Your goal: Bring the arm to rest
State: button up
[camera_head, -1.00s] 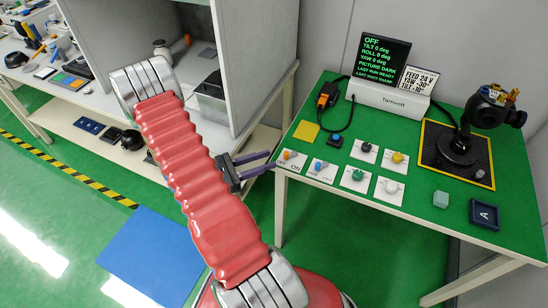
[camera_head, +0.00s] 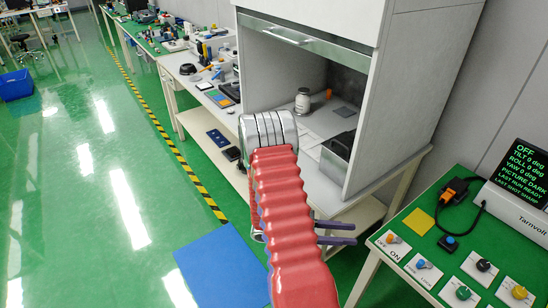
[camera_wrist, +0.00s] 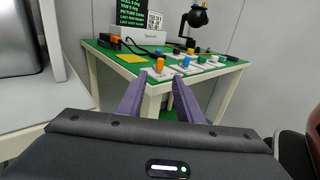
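My red arm crosses the middle of the head view. My gripper (camera_head: 337,232) shows at its right side, partly hidden behind the arm, with two purple fingers pointing right toward the corner of the green-topped table (camera_head: 405,221). In the wrist view my gripper (camera_wrist: 160,97) has its fingers spread apart with nothing between them. The table (camera_wrist: 122,61) is beyond the fingertips, and they look clear of it.
The table carries knobs on white cards, a yellow square (camera_head: 420,222) and the Tarnvolt box (camera_head: 518,208). A grey cabinet (camera_head: 400,100) with a bench stands behind my arm. A blue mat (camera_head: 222,265) lies on the floor. Open green floor is at the left.

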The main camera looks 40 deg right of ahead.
jog(key=s+a+f+m+y, duration=0.3)
jog(key=s+a+y, duration=0.1)
jog(key=a+y, duration=0.15)
jog(key=w+a+r+m+t+y, duration=0.2)
jog(key=w+a+r+m+t, duration=0.1)
jog(key=a, duration=0.4)
jog(key=w+a+r+m+t+y, duration=0.2)
jog(key=w+a+r+t, duration=0.25)
jog(key=a+r, duration=0.2)
jog(key=w+a+r+m+t+y, duration=0.1)
jog(key=w+a+r+m+t, duration=0.1)
jog(key=w+a+r+t, duration=0.45)
jog(key=s+a+r+n+t+y, duration=0.1)
jog(key=a+r+t, duration=0.4)
jog(key=a+r, duration=0.7)
jog(key=shift+s+r+n, duration=0.3)
jog(key=shift+s+r, duration=0.15)
jog(key=shift+r, duration=0.5)
jog(key=shift+y, duration=0.25)
